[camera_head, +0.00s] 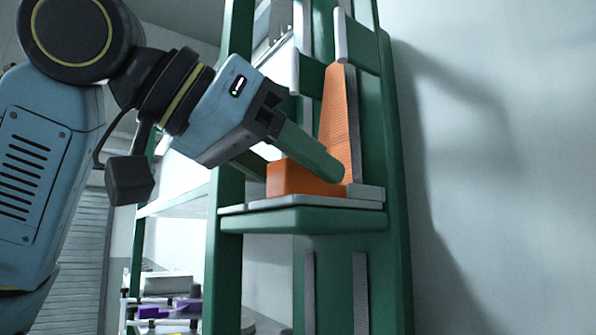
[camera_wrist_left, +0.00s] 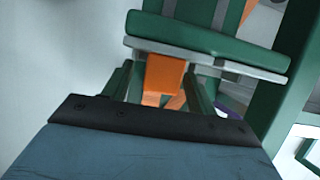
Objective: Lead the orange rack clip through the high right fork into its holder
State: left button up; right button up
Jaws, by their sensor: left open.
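The orange rack clip (camera_head: 296,178) rests as a block on the grey-rimmed green ledge of the rack (camera_head: 300,217). Orange webbing (camera_head: 338,125) rises from behind it, narrowing upward towards a pale upright prong (camera_head: 341,36) of the upper fork. I cannot tell whether the webbing passes between the prongs. My left gripper (camera_head: 298,170) is open, its green fingers reaching down on either side of the clip; the near finger hides part of it. In the left wrist view the clip (camera_wrist_left: 164,76) shows between the two fingers (camera_wrist_left: 160,92), by the ledge (camera_wrist_left: 205,62). My right gripper is out of view.
Green uprights (camera_head: 397,200) frame the ledge on both sides. A plain pale wall (camera_head: 500,180) stands to the right. Lower left, a shelf holds purple items (camera_head: 153,312) and a white box (camera_head: 167,284). Grey vertical strips (camera_head: 360,290) run below the ledge.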

pick_arm(q)
jog(key=b+v, duration=0.1)
jog(key=v, duration=1.1)
jog(key=shift+s+a, duration=0.25)
jog(key=shift+a, duration=0.05)
